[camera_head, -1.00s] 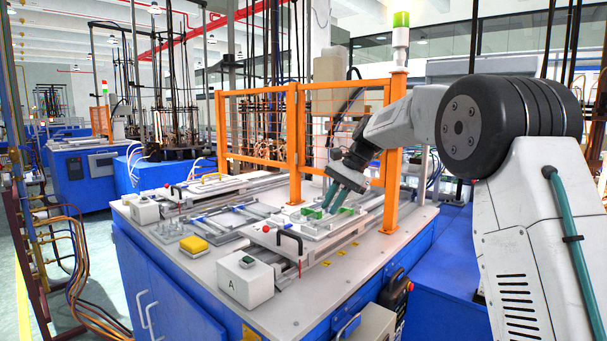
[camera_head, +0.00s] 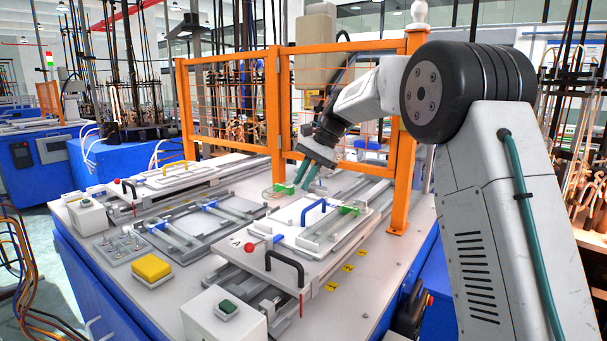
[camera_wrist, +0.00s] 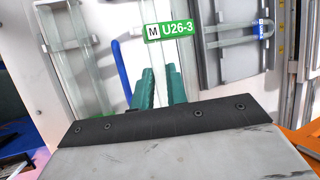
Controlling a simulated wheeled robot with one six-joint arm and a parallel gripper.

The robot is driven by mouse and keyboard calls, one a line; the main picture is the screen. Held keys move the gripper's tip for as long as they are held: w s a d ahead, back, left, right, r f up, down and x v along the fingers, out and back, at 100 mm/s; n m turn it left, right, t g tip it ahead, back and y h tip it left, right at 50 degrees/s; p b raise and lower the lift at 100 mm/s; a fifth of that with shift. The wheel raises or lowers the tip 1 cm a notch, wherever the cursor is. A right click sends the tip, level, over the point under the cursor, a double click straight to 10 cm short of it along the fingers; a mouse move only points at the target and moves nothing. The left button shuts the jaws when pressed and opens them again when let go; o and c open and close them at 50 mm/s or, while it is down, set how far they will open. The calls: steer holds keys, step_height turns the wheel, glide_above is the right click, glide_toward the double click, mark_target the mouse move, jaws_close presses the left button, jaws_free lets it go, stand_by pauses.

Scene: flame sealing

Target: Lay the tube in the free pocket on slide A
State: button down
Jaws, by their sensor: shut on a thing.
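My gripper (camera_head: 308,174) is shut on a clear glass tube whose green tag (camera_head: 285,188) shows beside the fingertips. In the wrist view the teal fingers (camera_wrist: 159,88) pinch the tube, and its tag (camera_wrist: 168,31) reads M U26-3. Slide A (camera_head: 262,262) is the front slide, with a black handle and a red knob. Its white plate carries a blue handle (camera_head: 314,208) and a grey pocket (camera_head: 322,236) beside a second green tag (camera_head: 347,210). The held tube is above and beyond the plate's far left side. Glass detail is too faint to tell whether the pocket is empty.
An orange mesh fence (camera_head: 274,120) stands close behind my gripper. The neighbouring slide's grey plate (camera_head: 190,230) has blue tags; a blue-tagged U-shaped tube (camera_wrist: 236,38) lies there in the wrist view. A yellow block (camera_head: 151,267) and a control box (camera_head: 222,318) stand in front.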

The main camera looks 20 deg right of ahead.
mark_target(297, 215)
steer(key=shift+s+f, duration=0.1)
steer(key=shift+f, duration=3.25)
steer(key=c, duration=1.3)
jaws_free()
steer(key=v, duration=0.7)
steer(key=shift+d+r, duration=0.1)
steer(key=shift+r, duration=0.25)
